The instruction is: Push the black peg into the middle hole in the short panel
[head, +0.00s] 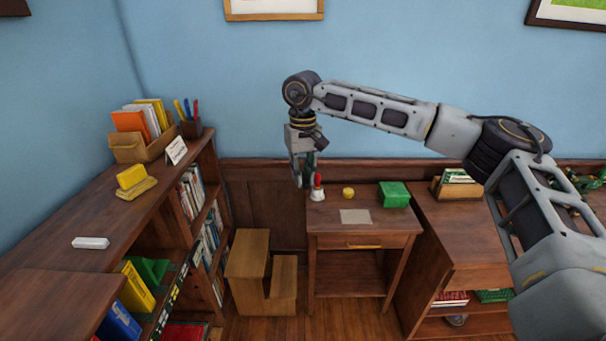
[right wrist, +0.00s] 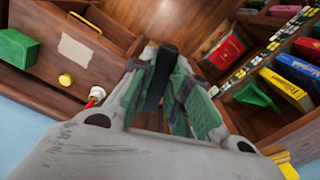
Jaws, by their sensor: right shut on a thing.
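My right gripper (head: 301,180) hangs at the end of my right arm, fingers down, in front of the blue wall near the small table's back left corner. In the right wrist view its grey-green fingers are shut on the black peg (right wrist: 160,75), a dark bar between them. The peg's far end is clear of the fingers and touches nothing that I can make out. In the head view the peg is too small to tell. I cannot pick out the short panel or its middle hole in either view. My left gripper is not in view.
A small table (head: 365,237) holds a red-and-white item (head: 317,188), a yellow knob-like piece (head: 348,193) and a green box (head: 394,195). A wooden step stool (head: 247,262) stands beside it.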

